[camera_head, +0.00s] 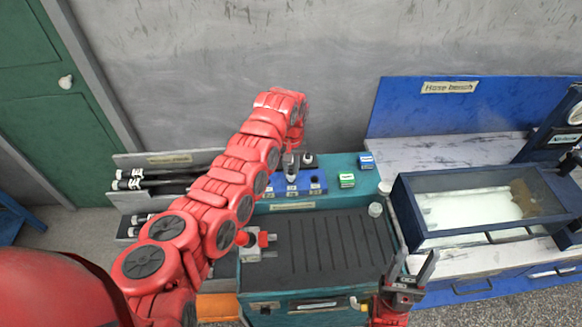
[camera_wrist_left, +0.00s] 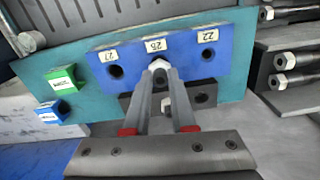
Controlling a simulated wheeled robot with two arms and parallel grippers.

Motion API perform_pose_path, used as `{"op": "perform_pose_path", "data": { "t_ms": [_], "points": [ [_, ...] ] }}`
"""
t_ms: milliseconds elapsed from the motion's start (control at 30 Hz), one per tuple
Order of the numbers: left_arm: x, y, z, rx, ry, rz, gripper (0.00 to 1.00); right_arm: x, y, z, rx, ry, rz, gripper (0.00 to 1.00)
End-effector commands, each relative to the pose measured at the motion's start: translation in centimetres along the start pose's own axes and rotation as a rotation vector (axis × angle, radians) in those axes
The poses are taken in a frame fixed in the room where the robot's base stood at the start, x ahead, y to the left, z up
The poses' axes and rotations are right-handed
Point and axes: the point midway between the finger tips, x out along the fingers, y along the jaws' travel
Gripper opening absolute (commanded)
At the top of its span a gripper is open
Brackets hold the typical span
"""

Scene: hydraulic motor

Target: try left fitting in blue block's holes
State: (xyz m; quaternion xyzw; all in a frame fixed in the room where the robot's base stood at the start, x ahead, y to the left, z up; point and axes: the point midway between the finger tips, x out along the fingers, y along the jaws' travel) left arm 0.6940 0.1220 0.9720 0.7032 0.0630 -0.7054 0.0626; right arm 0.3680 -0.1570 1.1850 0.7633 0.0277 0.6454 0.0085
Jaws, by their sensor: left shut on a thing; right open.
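The blue block (camera_head: 303,187) lies on the teal shelf behind the bench top. In the left wrist view the blue block (camera_wrist_left: 183,48) shows a row of holes with white number labels. The left and right holes look empty. My left gripper (camera_wrist_left: 163,75) is shut on a small pale metal fitting (camera_wrist_left: 159,66) at the middle hole; I cannot tell how deep it sits. In the head view my left gripper (camera_head: 291,166) reaches down over the block. My right gripper (camera_head: 411,268) is open and empty at the bench's front right.
A dark block (camera_wrist_left: 205,98) with holes stands beside the blue block, with another pale fitting (camera_wrist_left: 166,104). A green box (camera_head: 347,180) and a small blue box (camera_head: 367,160) stand to the right. A red-handled part (camera_head: 260,240) is on the bench's left. Black hoses (camera_head: 130,184) lie left.

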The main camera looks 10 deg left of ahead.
Motion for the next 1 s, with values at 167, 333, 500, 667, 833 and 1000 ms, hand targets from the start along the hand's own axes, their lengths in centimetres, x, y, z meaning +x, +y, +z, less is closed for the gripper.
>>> {"op": "perform_pose_path", "data": {
  "t_ms": [167,333,500,667,833,1000],
  "points": [
    [0.3,0.0,0.0,0.0,0.0,0.0,0.0,-0.2,0.0,0.0,0.0,0.0,0.0,0.5],
    [0.6,0.0,0.0,0.0,0.0,0.0,0.0,-0.4,0.0,0.1,0.0,0.0,0.0,0.5],
    [1.0,0.0,0.0,0.0,0.0,0.0,0.0,-0.6,0.0,0.1,0.0,0.0,0.0,0.5],
    [1.3,0.0,0.0,0.0,0.0,0.0,0.0,-0.8,0.0,0.1,0.0,0.0,0.0,0.5],
    [1.6,0.0,0.0,0.0,0.0,0.0,0.0,-1.0,-0.1,0.2,0.0,0.0,0.0,0.5],
    [2.0,0.0,0.0,0.0,0.0,0.0,0.0,-1.2,-0.1,0.2,0.0,0.0,0.0,0.5]
  ]
}}
